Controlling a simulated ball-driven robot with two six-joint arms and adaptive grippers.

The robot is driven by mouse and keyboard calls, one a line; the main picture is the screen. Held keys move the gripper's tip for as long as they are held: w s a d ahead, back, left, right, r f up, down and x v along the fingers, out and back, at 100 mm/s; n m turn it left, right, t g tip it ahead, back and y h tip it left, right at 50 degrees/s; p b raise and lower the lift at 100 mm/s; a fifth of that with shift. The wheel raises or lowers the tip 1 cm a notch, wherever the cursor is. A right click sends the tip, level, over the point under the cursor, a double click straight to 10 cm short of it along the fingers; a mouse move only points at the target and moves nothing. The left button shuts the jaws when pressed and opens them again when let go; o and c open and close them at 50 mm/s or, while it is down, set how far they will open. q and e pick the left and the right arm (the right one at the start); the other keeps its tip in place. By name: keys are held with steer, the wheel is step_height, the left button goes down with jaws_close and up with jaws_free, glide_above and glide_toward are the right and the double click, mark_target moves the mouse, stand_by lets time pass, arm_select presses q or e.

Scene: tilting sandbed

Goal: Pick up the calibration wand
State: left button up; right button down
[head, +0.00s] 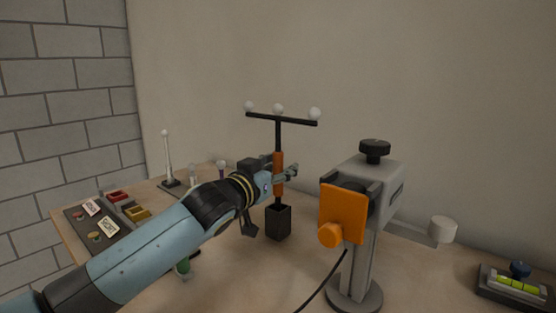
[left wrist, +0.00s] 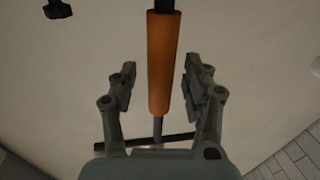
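The calibration wand (head: 278,131) stands upright with its foot in a small black holder (head: 278,222) on the table. It has a dark crossbar with three white balls on top and an orange handle (left wrist: 162,62). My left gripper (head: 287,171) is at the height of the handle. In the left wrist view, the two fingers of this gripper (left wrist: 161,82) are open, one on each side of the handle, with a visible gap on both sides. My right gripper is in neither view.
A grey stand (head: 384,190) with an orange plate (head: 343,212) and black knob rises close to the right of the wand. A white cylinder (head: 443,230) and a level (head: 515,285) are farther right. A tray (head: 75,213) and a thin white stand (head: 168,158) are left.

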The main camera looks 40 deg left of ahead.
arm_select(q)
jaws_close()
stand_by(0.6)
